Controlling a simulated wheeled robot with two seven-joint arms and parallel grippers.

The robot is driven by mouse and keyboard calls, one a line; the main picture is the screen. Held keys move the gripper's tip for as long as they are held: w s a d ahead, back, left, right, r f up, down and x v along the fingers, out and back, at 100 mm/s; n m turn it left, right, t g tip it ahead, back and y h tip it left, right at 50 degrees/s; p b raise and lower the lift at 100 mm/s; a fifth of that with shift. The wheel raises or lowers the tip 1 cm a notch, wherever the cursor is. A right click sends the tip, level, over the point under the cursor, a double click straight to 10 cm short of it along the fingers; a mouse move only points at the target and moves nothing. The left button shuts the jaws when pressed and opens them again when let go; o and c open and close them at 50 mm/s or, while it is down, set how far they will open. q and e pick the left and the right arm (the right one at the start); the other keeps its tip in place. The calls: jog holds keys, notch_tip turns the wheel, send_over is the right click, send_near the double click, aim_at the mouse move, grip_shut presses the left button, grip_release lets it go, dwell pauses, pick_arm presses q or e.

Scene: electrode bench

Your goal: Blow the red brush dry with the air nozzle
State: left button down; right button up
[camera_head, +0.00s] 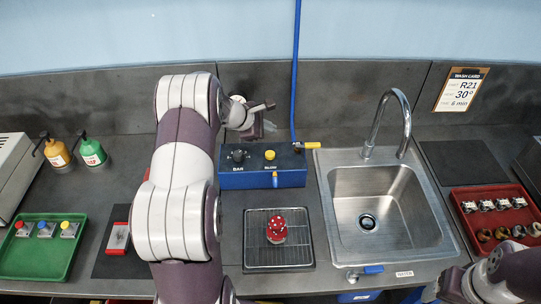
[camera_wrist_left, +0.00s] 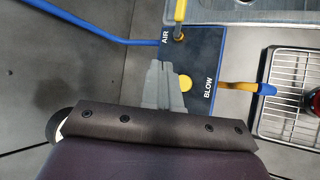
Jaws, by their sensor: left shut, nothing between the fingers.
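The red brush (camera_head: 276,230), a round red head with pale spots, sits on a wire rack (camera_head: 254,257). The blue air box (camera_head: 233,181) stands behind it, with a dial, a yellow BLOW button (camera_head: 270,155) and a short yellow-and-blue nozzle (camera_head: 275,180) at its front. My left gripper (camera_head: 268,118) is shut and empty, above the back of the box. In the left wrist view, its fingers (camera_wrist_left: 162,85) show beside the yellow button (camera_wrist_left: 186,83); contact is unclear. The brush (camera_wrist_left: 312,102) is partly cut off there. My right arm shows at lower right, but its fingers are not visible.
A yellow AIR lever (camera_head: 312,145) and a blue hose (camera_head: 296,70) are at the box's right rear. A sink (camera_head: 340,232) with a tall faucet stands right of the rack. A red tray (camera_head: 463,215), a green tray (camera_head: 50,270) and two bottles (camera_head: 92,152) lie further out.

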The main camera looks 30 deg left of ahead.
aim_at(268, 156)
pick_arm(q)
notch_tip(268, 156, down, 7)
jog(key=b, duration=0.4)
jog(key=shift+a+r+b, duration=0.1)
jog(key=shift+r+b, duration=0.05)
jog(key=shift+b, duration=0.15)
dwell(1.5)
jog(key=shift+f+b, duration=0.55)
jog(key=shift+b, duration=0.2)
jog(key=shift+f+b, duration=0.65)
dwell(0.4)
jog(key=shift+r, duration=0.1)
jog(key=shift+r+p, duration=0.7)
jog(key=shift+r, duration=0.25)
